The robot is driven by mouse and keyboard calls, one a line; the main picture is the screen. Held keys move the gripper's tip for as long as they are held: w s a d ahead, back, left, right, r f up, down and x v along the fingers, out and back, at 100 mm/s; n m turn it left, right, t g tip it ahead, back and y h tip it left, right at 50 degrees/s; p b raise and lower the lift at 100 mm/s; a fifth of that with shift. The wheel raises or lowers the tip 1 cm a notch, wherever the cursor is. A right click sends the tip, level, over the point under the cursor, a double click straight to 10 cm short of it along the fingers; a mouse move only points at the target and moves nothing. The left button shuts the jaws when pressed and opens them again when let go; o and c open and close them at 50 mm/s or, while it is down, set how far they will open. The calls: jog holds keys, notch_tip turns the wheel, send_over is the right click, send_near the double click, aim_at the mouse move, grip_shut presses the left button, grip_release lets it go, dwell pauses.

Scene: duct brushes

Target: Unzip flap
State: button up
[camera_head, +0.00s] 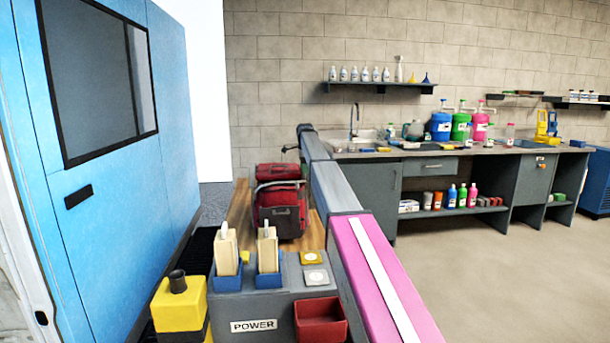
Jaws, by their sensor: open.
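A long straight duct-like beam runs from the back middle to the bottom edge. Its far part is grey (340,187). Its near part is a pink section (398,306) with a narrow white strip (384,279) lengthwise along its top. The white strip may be a zip, but no zip pull shows and I cannot tell where a flap's edge is. The near end of the pink section is cut off by the frame. My gripper is not in view.
Left of the beam, a grey box marked POWER (255,325) carries blue holders with brushes (227,252), beside a red bin (320,319) and a yellow-black device (180,304). A red-black case (281,202) stands behind. A blue panel (120,200) walls the left. Floor (500,285) at right is clear.

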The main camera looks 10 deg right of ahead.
aim_at(304, 175)
jog(key=shift+f, duration=1.45)
jog(key=shift+c, duration=0.3)
